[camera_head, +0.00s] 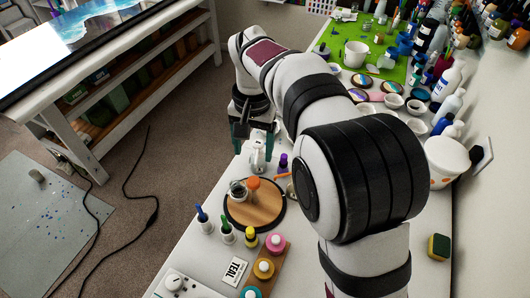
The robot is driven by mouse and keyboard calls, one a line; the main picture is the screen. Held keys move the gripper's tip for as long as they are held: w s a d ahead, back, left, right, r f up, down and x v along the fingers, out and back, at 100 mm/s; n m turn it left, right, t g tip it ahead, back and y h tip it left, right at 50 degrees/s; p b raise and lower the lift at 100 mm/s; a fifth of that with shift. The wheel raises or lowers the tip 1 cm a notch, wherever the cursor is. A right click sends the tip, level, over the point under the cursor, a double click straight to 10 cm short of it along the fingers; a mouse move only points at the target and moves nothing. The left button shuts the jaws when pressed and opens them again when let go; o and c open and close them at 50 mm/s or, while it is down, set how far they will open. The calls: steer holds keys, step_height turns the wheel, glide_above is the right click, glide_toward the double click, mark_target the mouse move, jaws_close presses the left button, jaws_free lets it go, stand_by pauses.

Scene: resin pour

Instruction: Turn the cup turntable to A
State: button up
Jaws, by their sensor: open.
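The turntable (262,215) is a round wooden disc with a dark rim on the white table. A small clear cup (238,191) and an orange-topped item (254,184) stand toward its back. No letter A is legible on or around it. My gripper (255,140) is open, pointing down, behind the turntable and apart from it in the picture. A white object (258,158) shows just below the fingers; I cannot tell whether they touch it. My arm hides part of the table right of the turntable.
A white bucket (447,160) and sponge (438,247) are right. A green mat (338,42) with supplies lies farther back.

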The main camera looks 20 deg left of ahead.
mark_target(254, 180)
step_height(254, 180, down, 11)
steer(key=shift+a+f, duration=0.1)
steer(key=shift+f, duration=0.05)
jaws_close()
stand_by(0.4)
stand_by(1.0)
